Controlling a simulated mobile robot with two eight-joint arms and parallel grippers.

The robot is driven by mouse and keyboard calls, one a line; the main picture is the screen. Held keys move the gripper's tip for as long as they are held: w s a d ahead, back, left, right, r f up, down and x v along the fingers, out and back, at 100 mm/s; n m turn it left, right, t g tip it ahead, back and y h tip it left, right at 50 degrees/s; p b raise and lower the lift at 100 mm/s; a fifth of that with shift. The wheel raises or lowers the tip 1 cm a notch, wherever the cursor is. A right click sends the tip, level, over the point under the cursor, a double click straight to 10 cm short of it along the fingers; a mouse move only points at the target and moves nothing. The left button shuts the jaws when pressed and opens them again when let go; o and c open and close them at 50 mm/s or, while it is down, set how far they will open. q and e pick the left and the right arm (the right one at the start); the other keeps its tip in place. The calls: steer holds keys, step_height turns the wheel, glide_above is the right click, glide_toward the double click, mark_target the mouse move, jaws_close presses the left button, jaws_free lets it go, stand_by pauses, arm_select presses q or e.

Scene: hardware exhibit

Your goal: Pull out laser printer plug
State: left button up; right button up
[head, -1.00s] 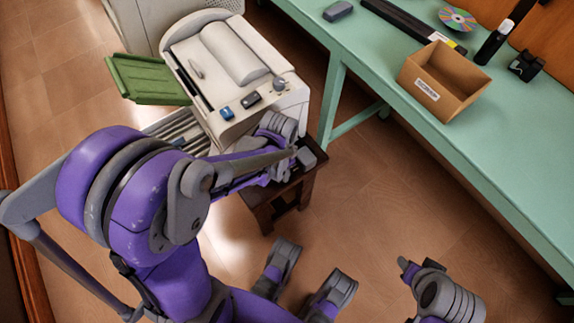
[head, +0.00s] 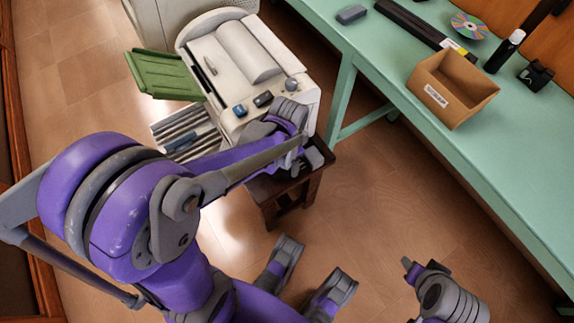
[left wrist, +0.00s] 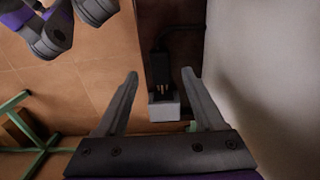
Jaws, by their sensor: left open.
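The laser printer (head: 240,60) is a pale beige machine with a green tray, in the upper middle of the head view. My left gripper (head: 300,160) is low at the printer's front right corner, over a small dark stool; its fingers are hard to make out there. In the left wrist view my left gripper (left wrist: 162,92) is open and empty. Between and beyond its fingers are a black plug (left wrist: 160,68) with a cord and metal prongs, and a pale grey socket block (left wrist: 163,110). The prongs show between plug and block. My right gripper (head: 410,270) is at the lower right, its jaws unclear.
A green table (head: 500,150) runs along the right, with an open cardboard box (head: 453,95), a disc (head: 469,25) and a black bottle (head: 504,50). The dark wooden stool (head: 300,190) stands below the printer's corner. The floor between stool and table is clear.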

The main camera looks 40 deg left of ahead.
mark_target(288, 171)
arm_select(q)
step_height(288, 171, up, 6)
steer(key=shift+f+p, duration=0.1)
steer(key=shift+p, duration=0.6)
arm_select(e)
step_height(288, 171, up, 2)
steer(key=shift+r, duration=0.2)
arm_select(q)
steer(key=s+d+r+n+t, duration=0.4)
steer(key=s+d+n+t, duration=0.1)
steer(key=s, duration=0.4)
step_height(288, 171, up, 17)
steer(key=w+p, duration=0.2)
steer(key=p, duration=1.3)
steer(key=shift+w+a+f, duration=0.15)
steer(key=shift+w+a, duration=0.05)
steer(key=shift+w, duration=0.15)
arm_select(e)
step_height(288, 171, up, 17)
steer(key=w, duration=0.2)
steer(key=shift+f+t, duration=0.15)
steer(key=shift+t, duration=0.25)
arm_select(q)
steer(key=shift+s, duration=0.15)
arm_select(e)
steer(key=shift+s, duration=0.15)
